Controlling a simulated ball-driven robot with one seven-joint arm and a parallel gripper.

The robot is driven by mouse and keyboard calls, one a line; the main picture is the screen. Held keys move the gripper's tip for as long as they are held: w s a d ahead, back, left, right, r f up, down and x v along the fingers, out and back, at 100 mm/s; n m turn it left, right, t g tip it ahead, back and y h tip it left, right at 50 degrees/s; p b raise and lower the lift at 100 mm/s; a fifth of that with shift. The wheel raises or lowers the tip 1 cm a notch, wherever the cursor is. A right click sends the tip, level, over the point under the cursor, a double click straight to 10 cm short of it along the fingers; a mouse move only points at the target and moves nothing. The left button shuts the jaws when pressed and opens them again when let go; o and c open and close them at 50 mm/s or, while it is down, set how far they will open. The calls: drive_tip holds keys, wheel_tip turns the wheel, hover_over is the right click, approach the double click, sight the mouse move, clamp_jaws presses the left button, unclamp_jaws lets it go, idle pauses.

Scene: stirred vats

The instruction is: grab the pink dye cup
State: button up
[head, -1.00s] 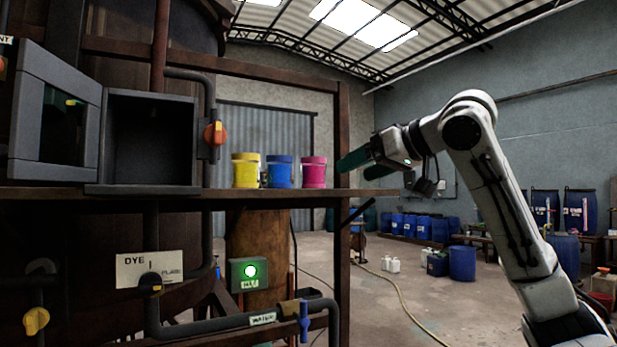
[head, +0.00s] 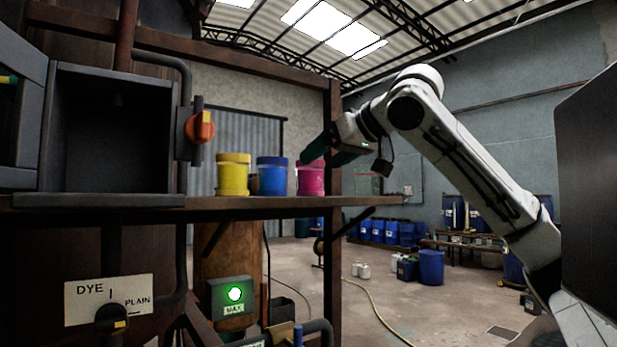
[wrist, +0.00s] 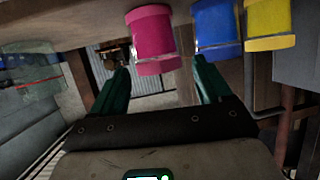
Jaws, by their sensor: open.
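The pink dye cup (head: 310,180) stands upright on the shelf, rightmost of three cups. Its upper part is partly covered by a finger of my gripper in the head view. In the wrist view the pink cup (wrist: 152,36) is at the top, ahead of the fingers. My gripper (head: 328,152) is at the right of the pink cup in the head view. In the wrist view my gripper (wrist: 162,80) has its two green fingers spread, with nothing between the tips. The pink cup is beyond the fingertips, roughly centred on the gap.
A blue cup (head: 271,177) and a yellow cup (head: 233,175) stand left of the pink one on the wooden shelf (head: 225,204). A brown post (head: 334,200) rises close to the pink cup. An open dark box (head: 110,135) and an orange-handled valve (head: 199,127) are further left.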

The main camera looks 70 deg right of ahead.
sight(310, 168)
drive_tip(key=shift+p+x, duration=0.85)
drive_tip(key=shift+x, duration=2)
drive_tip(key=shift+d, duration=0.15)
drive_tip(key=shift+s, duration=0.1)
drive_tip(key=shift+r, duration=0.1)
drive_tip(key=c, duration=0.8)
drive_tip(key=shift+c, duration=0.2)
